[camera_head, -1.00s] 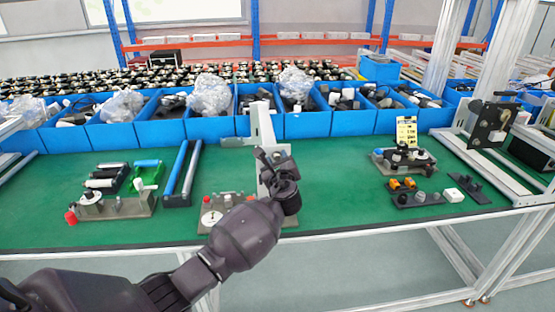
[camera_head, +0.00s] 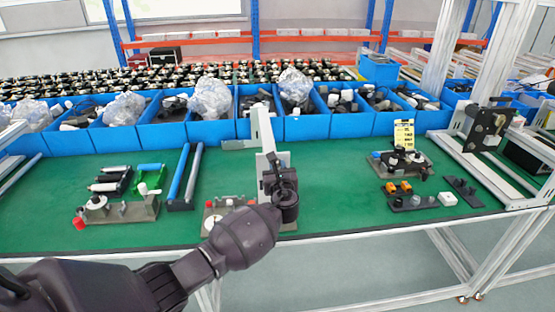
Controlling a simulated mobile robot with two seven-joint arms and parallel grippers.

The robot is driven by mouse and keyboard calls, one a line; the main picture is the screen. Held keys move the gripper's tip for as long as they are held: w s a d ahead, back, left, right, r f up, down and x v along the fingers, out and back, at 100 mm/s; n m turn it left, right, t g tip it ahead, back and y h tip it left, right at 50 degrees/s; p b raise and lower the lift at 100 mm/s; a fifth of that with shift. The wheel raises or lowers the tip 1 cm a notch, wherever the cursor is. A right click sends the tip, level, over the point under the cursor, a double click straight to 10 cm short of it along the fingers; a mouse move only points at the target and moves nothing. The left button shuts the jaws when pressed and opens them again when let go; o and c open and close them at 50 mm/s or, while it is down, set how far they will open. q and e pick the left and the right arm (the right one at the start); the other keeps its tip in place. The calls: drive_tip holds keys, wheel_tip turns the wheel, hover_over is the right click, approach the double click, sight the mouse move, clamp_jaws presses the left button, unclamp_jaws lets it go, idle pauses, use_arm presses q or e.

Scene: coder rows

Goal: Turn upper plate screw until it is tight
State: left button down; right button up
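My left arm comes in from the bottom left, and my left gripper (camera_head: 274,163) is over the middle fixture, in front of its upright light-grey post (camera_head: 262,130). The fixture's grey base plate (camera_head: 216,208) shows at the table's front edge, with small parts on top. My wrist and gripper cover its right part. The upper plate screw cannot be made out. Whether the fingers are open, shut or touching something cannot be told. My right gripper is not in view.
A similar fixture (camera_head: 118,212) with a red knob stands at the left, beside blue and grey bars (camera_head: 186,178). Another fixture (camera_head: 405,164) with a yellow label and small parts lies at the right. Blue bins (camera_head: 212,129) line the back. Green table (camera_head: 335,185) is clear right of my gripper.

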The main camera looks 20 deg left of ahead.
use_arm(q)
drive_tip(key=m, duration=0.5)
drive_tip(key=shift+m, duration=0.4)
drive_tip(key=c, duration=1.1)
unclamp_jaws()
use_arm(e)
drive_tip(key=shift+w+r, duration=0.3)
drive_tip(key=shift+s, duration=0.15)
